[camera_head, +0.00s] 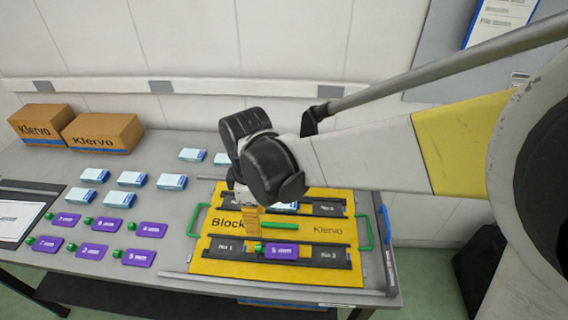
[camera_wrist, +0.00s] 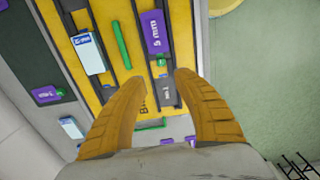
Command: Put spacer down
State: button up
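A purple spacer marked "5 mm" (camera_head: 281,251) lies in the front dark slot of the yellow board, between the labelled bins. It also shows in the wrist view (camera_wrist: 156,33), its green knob pointing toward my fingers. My gripper (camera_wrist: 160,77) is open, with its two orange fingers apart and nothing held between them. In the head view my gripper (camera_head: 250,214) hangs above the middle of the board, up and left of the spacer. My arm hides part of the board's back row.
The yellow board (camera_head: 218,266) has green side handles and a loose-looking green bar (camera_head: 278,225). A white-blue box (camera_wrist: 89,53) sits in its back row. Several purple spacers (camera_head: 152,229) and white-blue boxes (camera_head: 131,178) lie to the left. Two cartons (camera_head: 103,133) stand behind.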

jog(key=s+d+r+m+t, duration=0.1)
jog(key=d+r+m+t, duration=0.1)
jog(key=d+m, duration=0.3)
jog(key=s+d+r+m+t, duration=0.2)
jog(key=d+r+m, duration=0.2)
jog(key=d, duration=0.8)
jog(key=s+d+r+m+t, duration=0.2)
jog(key=d+r+m+t, duration=0.1)
jog(key=d+m, duration=0.5)
jog(key=shift+s+d+r, duration=0.25)
jog(key=shift+d+r, duration=0.05)
jog(key=shift+r, duration=0.25)
